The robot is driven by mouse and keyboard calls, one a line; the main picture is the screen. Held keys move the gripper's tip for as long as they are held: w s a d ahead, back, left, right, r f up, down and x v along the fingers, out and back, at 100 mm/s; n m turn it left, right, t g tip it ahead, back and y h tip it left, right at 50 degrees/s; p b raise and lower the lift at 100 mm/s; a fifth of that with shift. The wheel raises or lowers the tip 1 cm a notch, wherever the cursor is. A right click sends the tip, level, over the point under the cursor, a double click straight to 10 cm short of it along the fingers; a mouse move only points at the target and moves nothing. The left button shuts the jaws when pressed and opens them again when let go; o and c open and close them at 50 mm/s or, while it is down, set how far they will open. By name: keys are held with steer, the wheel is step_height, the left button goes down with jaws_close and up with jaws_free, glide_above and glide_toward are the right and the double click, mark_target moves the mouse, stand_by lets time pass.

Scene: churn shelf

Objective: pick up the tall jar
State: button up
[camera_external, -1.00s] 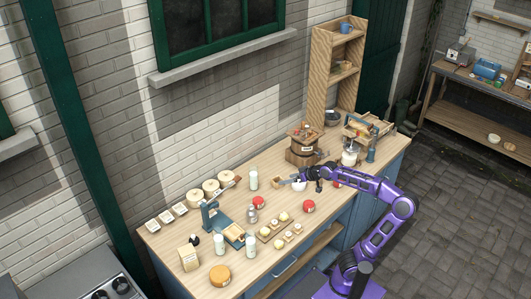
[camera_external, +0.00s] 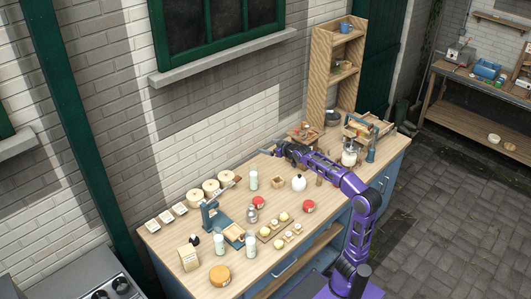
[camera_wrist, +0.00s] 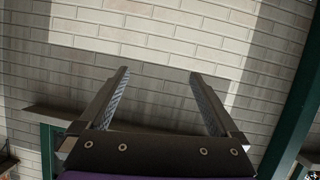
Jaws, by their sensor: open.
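Several tall white jars stand upright on the wooden counter (camera_external: 180,232) in the external view. One jar (camera_external: 254,180) is near the back middle, and two more stand near the front, a left one (camera_external: 220,244) and a right one (camera_external: 251,246). I cannot tell which is the tall jar meant. My gripper (camera_external: 275,151) is raised above the counter, beyond the back jar and apart from it. In the wrist view my gripper (camera_wrist: 160,75) is open and empty, facing the brick wall (camera_wrist: 160,45). No jar shows there.
A round white pot (camera_external: 299,184), a red-lidded jar (camera_external: 308,206) and a small wooden box (camera_external: 278,182) stand near the middle. A blue press-like device (camera_external: 210,216) is at left. A wooden shelf (camera_external: 320,75) rises at the back right. My arm covers part of the wooden churn.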

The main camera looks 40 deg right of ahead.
steer(key=w+a+f+n+h, duration=0.2)
steer(key=w+a+f, duration=0.2)
steer(key=w+a, duration=0.7)
steer(key=w+a+f+m+g+y, duration=0.1)
steer(key=a+f+m+g+y, duration=0.3)
steer(key=a+f, duration=1.05)
steer(key=s+a+r+m+g+y+b, duration=0.1)
steer(key=s+a+r+m+y, duration=0.15)
steer(key=s+a+y, duration=0.65)
steer(key=s+a+r+m+g+y+b, duration=0.1)
steer(key=s+a+m+y, duration=0.25)
steer(key=s+a, duration=1.05)
steer(key=m+t+h, duration=0.1)
steer(key=m+h, duration=0.2)
steer(key=m, duration=1.5)
glide_above(251, 245)
steer(key=d, duration=0.5)
step_height(251, 245, down, 14)
steer(key=f, duration=0.1)
steer(key=b+x, duration=0.1)
steer(key=x, duration=0.6)
steer(key=shift+s+a, duration=0.15)
steer(key=shift+a, duration=0.2)
